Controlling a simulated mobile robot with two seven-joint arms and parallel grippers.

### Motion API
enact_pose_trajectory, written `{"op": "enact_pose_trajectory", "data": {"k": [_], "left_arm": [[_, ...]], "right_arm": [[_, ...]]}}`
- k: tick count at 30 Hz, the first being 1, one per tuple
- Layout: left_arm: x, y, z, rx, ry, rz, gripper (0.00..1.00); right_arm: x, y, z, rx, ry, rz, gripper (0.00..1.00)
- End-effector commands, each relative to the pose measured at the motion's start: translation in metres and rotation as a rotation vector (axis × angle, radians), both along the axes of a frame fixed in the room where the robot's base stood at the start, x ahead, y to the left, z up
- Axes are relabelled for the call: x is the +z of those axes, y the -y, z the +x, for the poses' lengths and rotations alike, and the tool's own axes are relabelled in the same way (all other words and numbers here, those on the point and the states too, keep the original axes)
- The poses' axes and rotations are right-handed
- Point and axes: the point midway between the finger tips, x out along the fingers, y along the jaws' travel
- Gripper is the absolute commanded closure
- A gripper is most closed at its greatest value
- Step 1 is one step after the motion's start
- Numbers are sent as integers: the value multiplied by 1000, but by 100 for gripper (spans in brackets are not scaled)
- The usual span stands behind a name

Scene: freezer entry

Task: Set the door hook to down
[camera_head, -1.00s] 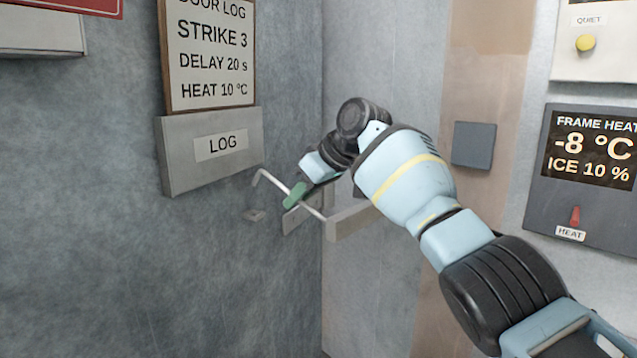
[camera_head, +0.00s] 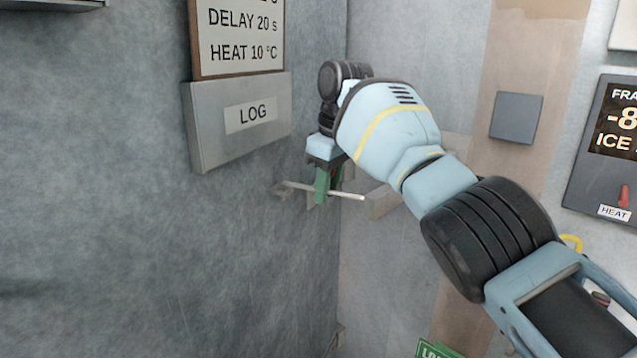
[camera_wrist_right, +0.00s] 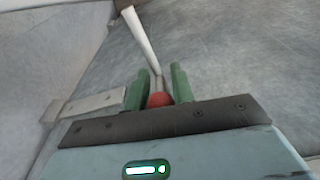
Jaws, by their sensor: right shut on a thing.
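The door hook (camera_head: 345,195) is a thin pale metal rod near the corner of the two walls. It lies close to level in the head view, its left end by a small fitting (camera_head: 279,190) on the left wall; whether it rests in that fitting I cannot tell. Its right end is near a pale block (camera_head: 384,203). My right gripper (camera_head: 322,186) is at the rod, its green fingers pointing down. In the wrist view, the fingers (camera_wrist_right: 157,92) are shut around a red grip (camera_wrist_right: 159,99) at the end of the pale rod (camera_wrist_right: 142,45). My left gripper is out of view.
A grey LOG box (camera_head: 240,135) sits on the left wall just above the hook, under a text board (camera_head: 238,40). A grey square plate (camera_head: 516,117) and a dark heat panel (camera_head: 600,150) are on the right. The left wall below the hook is clear.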

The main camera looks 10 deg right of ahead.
Motion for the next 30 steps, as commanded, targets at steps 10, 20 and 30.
{"op": "enact_pose_trajectory", "data": {"k": [10, 20, 30], "left_arm": [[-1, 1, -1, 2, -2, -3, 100], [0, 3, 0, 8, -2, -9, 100], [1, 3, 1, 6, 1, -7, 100]], "right_arm": [[-2, 2, -1, 4, -11, -13, 100], [-3, 2, -1, 3, -12, -13, 60], [-1, 2, -1, 3, -9, -12, 56]]}}
